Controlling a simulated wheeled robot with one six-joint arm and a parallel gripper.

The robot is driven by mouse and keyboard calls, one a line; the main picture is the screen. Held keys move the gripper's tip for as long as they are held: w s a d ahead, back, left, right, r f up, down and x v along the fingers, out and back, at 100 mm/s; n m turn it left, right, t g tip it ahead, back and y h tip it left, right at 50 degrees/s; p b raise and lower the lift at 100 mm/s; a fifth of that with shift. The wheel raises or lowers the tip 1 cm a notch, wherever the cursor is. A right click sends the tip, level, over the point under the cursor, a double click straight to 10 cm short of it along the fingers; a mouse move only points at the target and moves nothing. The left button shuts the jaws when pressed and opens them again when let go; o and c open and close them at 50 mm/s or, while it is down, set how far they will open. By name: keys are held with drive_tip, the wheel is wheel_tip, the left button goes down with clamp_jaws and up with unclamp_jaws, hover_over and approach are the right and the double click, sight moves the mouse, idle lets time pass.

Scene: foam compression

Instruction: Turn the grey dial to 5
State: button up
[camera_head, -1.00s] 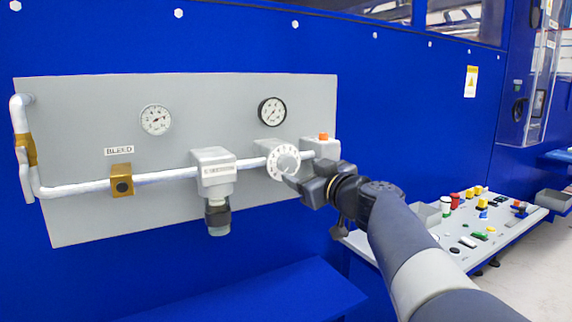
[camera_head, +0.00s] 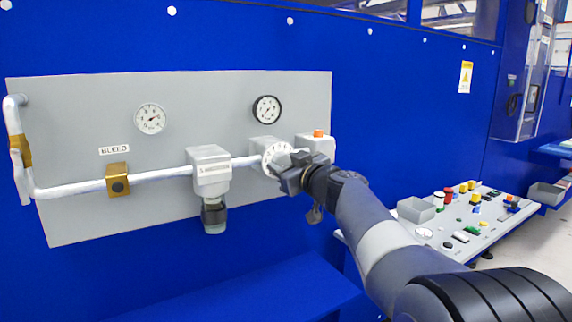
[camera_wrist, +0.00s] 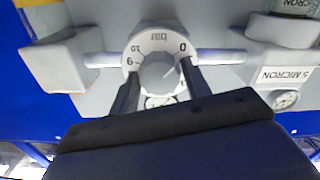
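The grey dial (camera_wrist: 158,73) is a round knob in the middle of a white numbered ring (camera_wrist: 145,38). The wrist view shows the ring upside down, with "bar" at the top, 0 at upper right and 10 at upper left. A faint mark on the knob appears to point towards the 0 side. My gripper (camera_wrist: 160,70) is open, with one finger on each side of the knob. Whether the fingers touch it is unclear. In the head view, my gripper (camera_head: 283,168) covers part of the ring (camera_head: 272,155) and hides the knob.
A white pipe (camera_head: 155,177) runs along the grey panel (camera_head: 80,115). A filter unit (camera_head: 211,172) stands left of the dial, and a box with an orange button (camera_head: 318,133) is close on its right. Two gauges (camera_head: 150,118) (camera_head: 267,109) sit above. A control desk (camera_head: 465,240) is at right.

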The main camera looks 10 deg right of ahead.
drive_tip(key=c, duration=0.5)
drive_tip(key=shift+c, duration=0.2)
